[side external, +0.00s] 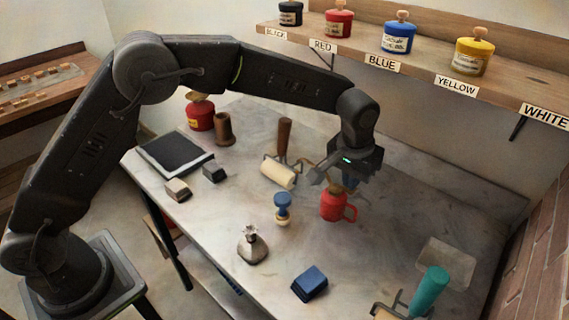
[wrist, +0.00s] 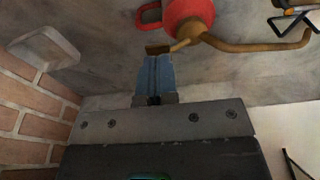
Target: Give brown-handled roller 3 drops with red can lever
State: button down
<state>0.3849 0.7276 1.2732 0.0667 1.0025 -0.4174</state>
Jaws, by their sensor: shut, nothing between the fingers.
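The red can (side external: 334,207) stands upright on the table, its handle to the right and its brass spout reaching left toward the brown-handled roller. In the wrist view the can (wrist: 186,14) is at the top, with its brass lever (wrist: 159,49) just beyond my fingertips. The roller (side external: 279,173) lies left of the can, its brown handle (side external: 284,136) rising behind it. My gripper (side external: 347,188) is above and beside the can, pointing down. Its blue fingers (wrist: 155,75) are shut and empty. I cannot tell whether they touch the lever. No drops show.
A blue-handled stamp (side external: 282,207), a grey flask (side external: 252,246) and a blue block (side external: 310,283) stand in front. A teal-handled roller (side external: 428,293) and a clear plate (side external: 446,262) are right. A second red can (side external: 200,114) and a dark slab (side external: 174,153) are left. A jar shelf (side external: 430,68) hangs behind.

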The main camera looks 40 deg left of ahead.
jog(key=shift+f, duration=0.75)
jog(key=shift+r, duration=1.55)
notch_tip(320, 180, up, 6)
dwell(0.4)
